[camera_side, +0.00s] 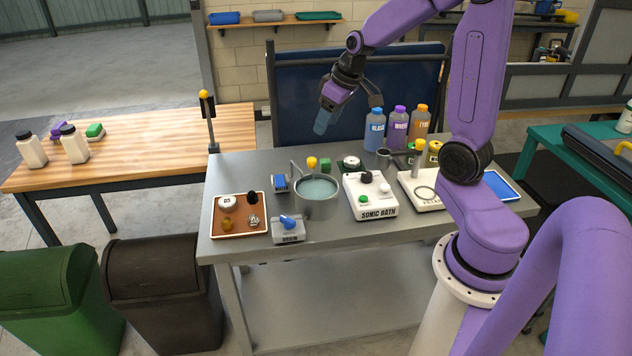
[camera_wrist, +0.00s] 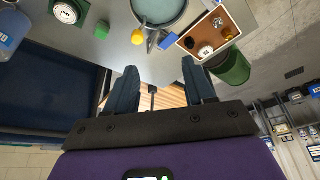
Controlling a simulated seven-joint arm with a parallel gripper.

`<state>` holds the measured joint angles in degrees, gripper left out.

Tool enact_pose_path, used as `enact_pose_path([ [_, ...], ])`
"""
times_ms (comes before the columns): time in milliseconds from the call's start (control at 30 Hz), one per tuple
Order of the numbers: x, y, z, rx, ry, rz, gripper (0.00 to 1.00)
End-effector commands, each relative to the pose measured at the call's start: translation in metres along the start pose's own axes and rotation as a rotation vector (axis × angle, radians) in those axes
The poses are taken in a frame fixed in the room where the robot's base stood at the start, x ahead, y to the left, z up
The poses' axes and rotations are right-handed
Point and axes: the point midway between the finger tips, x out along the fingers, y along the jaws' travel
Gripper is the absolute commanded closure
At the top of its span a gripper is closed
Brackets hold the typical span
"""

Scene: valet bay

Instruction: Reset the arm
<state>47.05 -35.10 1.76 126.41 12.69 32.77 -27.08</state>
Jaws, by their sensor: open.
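My gripper (camera_side: 322,122) hangs above the back of the grey metal table (camera_side: 330,238), clear of everything on it. In the wrist view its two dark fingers (camera_wrist: 158,72) are spread apart with nothing between them. My arm is raised and bent, reaching from the right of the table. The round pot of liquid (camera_side: 316,188) stands on the table below; it also shows at the top of the wrist view (camera_wrist: 158,10).
A brown tray (camera_side: 239,230) with small parts, the white sonic bath (camera_side: 371,208) and several bottles (camera_side: 375,130) crowd the table. A thin post with a yellow top (camera_side: 205,95) stands to the left. A dark blue panel (camera_side: 300,85) rises behind the table.

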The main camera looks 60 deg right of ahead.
Motion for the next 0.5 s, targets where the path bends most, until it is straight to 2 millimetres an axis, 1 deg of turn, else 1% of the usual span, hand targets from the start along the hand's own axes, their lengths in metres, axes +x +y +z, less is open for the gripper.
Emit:
enact_pose_path([
  [33, -0.001, -0.022, 0.003, -0.048, -0.015, -0.024, 0.46],
  [67, -0.002, -0.034, 0.005, -0.075, -0.023, -0.037, 0.46],
  [100, -0.003, -0.05, 0.009, -0.111, -0.037, -0.054, 0.46],
  [167, -0.005, -0.072, 0.017, -0.165, -0.057, -0.077, 0.46],
  [200, -0.007, -0.086, 0.023, -0.201, -0.071, -0.092, 0.46],
  [300, -0.013, -0.119, 0.04, -0.289, -0.106, -0.123, 0.46],
  [367, -0.017, -0.136, 0.052, -0.343, -0.125, -0.139, 0.46],
  [400, -0.019, -0.147, 0.061, -0.379, -0.14, -0.15, 0.46],
  [467, -0.024, -0.162, 0.074, -0.434, -0.158, -0.162, 0.46],
  [500, -0.027, -0.171, 0.084, -0.47, -0.173, -0.17, 0.46],
])
